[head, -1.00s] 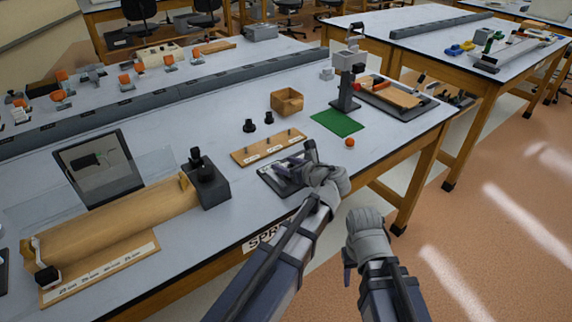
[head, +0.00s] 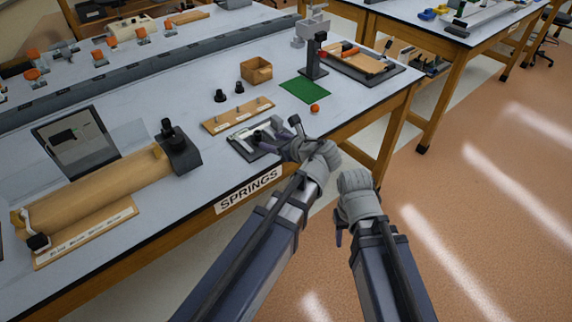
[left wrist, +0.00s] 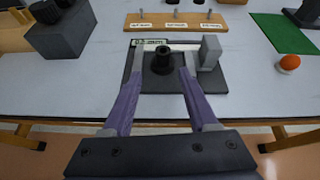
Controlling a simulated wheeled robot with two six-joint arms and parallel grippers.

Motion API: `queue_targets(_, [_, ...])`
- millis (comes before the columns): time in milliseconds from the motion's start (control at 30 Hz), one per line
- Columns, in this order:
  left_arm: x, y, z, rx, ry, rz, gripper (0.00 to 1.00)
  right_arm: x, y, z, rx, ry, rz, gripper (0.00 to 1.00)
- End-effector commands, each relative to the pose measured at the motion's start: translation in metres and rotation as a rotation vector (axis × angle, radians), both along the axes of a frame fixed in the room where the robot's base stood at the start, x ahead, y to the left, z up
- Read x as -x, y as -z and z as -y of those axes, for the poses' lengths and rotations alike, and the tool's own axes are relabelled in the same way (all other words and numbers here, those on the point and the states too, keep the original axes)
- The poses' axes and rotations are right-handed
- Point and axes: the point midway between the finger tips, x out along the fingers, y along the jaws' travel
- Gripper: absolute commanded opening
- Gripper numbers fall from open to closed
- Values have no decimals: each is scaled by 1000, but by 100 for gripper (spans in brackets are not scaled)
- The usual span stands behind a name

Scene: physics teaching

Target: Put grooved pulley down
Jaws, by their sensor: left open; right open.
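The grooved pulley (left wrist: 162,61), a small black spool shape, stands upright on a dark board (left wrist: 216,85) with a pale caliper-like frame. The pulley also shows small and dark in the head view (head: 258,136). My left gripper (left wrist: 164,72) is open, its purple-grey fingers on either side of the pulley. Whether a finger touches it I cannot tell. In the head view my left gripper (head: 268,139) reaches over the board near the table's front edge. My right gripper (head: 339,232) is open and empty, hanging beyond the table edge over the floor.
A wooden strip with pegs (head: 237,115) lies behind the board. Two black pieces (head: 220,96) and a wooden box (head: 256,70) stand farther back. An orange ball (head: 315,108) and green mat (head: 305,91) lie to the right. A wooden cylinder apparatus (head: 95,195) stands left.

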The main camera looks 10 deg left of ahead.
Motion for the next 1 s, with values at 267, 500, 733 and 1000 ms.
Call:
queue_targets(267, [66, 67, 32, 588, -434, 215, 59, 0, 0, 0, 0, 0, 0, 50])
queue_targets(500, [137, 111, 86, 1000, -1026, 345, 59, 0, 0, 0, 0, 0, 0, 50])
queue_targets(733, [183, 124, 125, 1124, -1451, 386, 59, 0, 0, 0, 0, 0, 0, 50])
queue_targets(1000, [193, 126, 135, 1135, -1557, 396, 59, 0, 0, 0, 0, 0, 0, 50])
